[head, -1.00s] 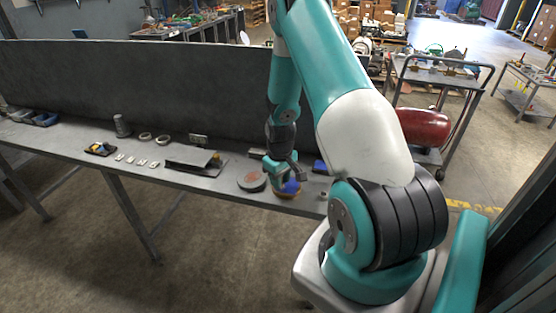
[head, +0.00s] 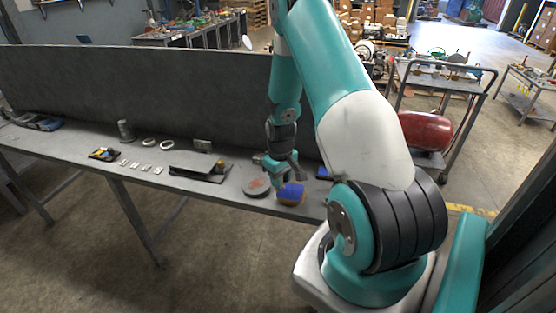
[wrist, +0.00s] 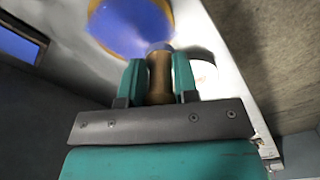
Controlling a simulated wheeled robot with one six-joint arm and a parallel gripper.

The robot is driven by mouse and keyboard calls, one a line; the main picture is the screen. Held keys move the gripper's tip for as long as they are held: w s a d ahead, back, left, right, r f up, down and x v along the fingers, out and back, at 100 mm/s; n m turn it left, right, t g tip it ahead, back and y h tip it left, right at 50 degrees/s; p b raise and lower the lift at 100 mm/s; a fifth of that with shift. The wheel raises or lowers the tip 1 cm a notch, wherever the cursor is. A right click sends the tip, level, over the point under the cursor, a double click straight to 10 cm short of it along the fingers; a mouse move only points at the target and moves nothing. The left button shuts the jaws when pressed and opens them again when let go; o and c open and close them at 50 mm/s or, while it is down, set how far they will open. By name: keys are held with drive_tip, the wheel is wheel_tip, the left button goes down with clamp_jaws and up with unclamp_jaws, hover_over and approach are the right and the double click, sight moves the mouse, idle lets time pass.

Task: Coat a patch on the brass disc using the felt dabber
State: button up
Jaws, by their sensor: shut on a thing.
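The brass disc (head: 291,200) lies near the front edge of the bench, with a large blue patch on its top. In the wrist view the disc's yellow rim (wrist: 168,10) shows around the blue, at the top of the picture. My gripper (wrist: 158,72) is shut on the felt dabber (wrist: 159,78), a brown handle with a blue-grey end pointing at the disc. The dabber's end overlaps the near edge of the blue area; I cannot tell whether it touches. In the head view my gripper (head: 281,178) is at the disc's far left side, and the dabber is hard to make out.
A grey disc with a reddish patch (head: 256,187) lies just left of the brass disc. A dark tray with blue inside (head: 323,173) stands behind to the right. Plates, rings and a metal cup (head: 126,131) lie farther left.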

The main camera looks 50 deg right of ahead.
drive_tip(key=shift+w+a+r+p, duration=0.15)
drive_tip(key=shift+a+r+p, duration=0.15)
drive_tip(key=shift+r, duration=0.15)
drive_tip(key=shift+w+a+r+p, duration=0.15)
drive_tip(key=shift+r+p, duration=0.1)
drive_tip(key=shift+r, duration=0.2)
drive_tip(key=shift+s+r+p, duration=0.1)
drive_tip(key=shift+r+p, duration=1.4)
drive_tip(key=shift+r, duration=0.5)
